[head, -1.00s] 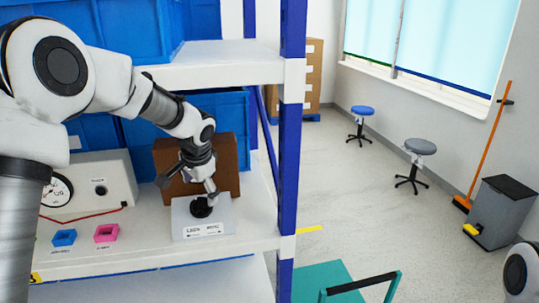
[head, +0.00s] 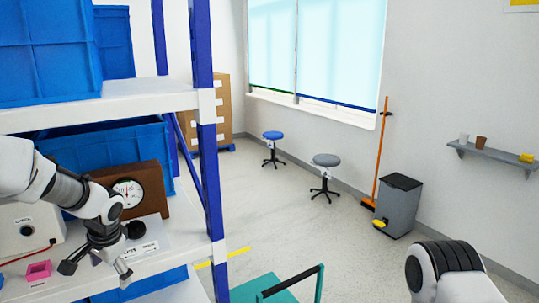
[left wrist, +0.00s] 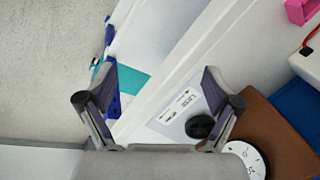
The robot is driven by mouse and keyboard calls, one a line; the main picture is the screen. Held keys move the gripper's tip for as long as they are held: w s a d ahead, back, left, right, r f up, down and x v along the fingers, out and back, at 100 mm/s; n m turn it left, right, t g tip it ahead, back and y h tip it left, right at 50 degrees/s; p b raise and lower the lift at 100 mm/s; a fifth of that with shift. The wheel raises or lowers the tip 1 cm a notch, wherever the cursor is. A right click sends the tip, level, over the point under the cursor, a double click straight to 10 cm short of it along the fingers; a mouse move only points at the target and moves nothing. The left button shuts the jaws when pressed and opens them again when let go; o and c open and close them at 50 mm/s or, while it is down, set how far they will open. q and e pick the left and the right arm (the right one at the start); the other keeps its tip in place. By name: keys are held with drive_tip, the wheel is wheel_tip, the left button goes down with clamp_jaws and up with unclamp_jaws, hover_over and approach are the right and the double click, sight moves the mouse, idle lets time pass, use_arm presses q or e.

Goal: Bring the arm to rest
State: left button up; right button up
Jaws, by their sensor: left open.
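The rotary switch is a black knob (head: 136,229) on a light grey base plate (head: 150,246) with a printed label, standing on the white shelf. The knob also shows in the left wrist view (left wrist: 200,126), beside the right-hand finger. My left gripper (head: 97,268) is open and empty, at the front of the shelf, left of and nearer than the knob. Its two fingers are spread in the left wrist view (left wrist: 158,85) with nothing between them held. The left arm partly hides the plate. Of my right arm, only a white link shows; its gripper is out of view.
A brown box with a round gauge (head: 128,193) stands behind the switch. A pink block (head: 38,270) lies at the left. A blue upright post (head: 209,150) bounds the shelf at the right. Stools, a grey bin (head: 398,205) and open floor lie beyond.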

use_arm(q)
drive_tip(key=s+d+f+g+h+b, duration=0.1)
drive_tip(key=s+d+f+g, duration=0.25)
drive_tip(key=s+f, duration=0.9)
drive_tip(key=s+d+f+g+h+b, duration=0.15)
drive_tip(key=s+d+f, duration=0.25)
drive_tip(key=s+f, duration=0.8)
drive_tip(key=s+d+f+n+g, duration=0.1)
drive_tip(key=s+d+f+n, duration=0.15)
drive_tip(key=s+f, duration=0.35)
drive_tip(key=s+d+f+n, duration=0.1)
drive_tip(key=s+d+f, duration=0.2)
drive_tip(key=s, duration=0.5)
drive_tip(key=w+t, duration=0.1)
drive_tip(key=w+n+t, duration=0.1)
drive_tip(key=w+a+t, duration=0.1)
drive_tip(key=w+t, duration=0.1)
drive_tip(key=shift+r+n, duration=0.35)
drive_tip(key=shift+s, duration=0.1)
drive_tip(key=shift+c, duration=0.2)
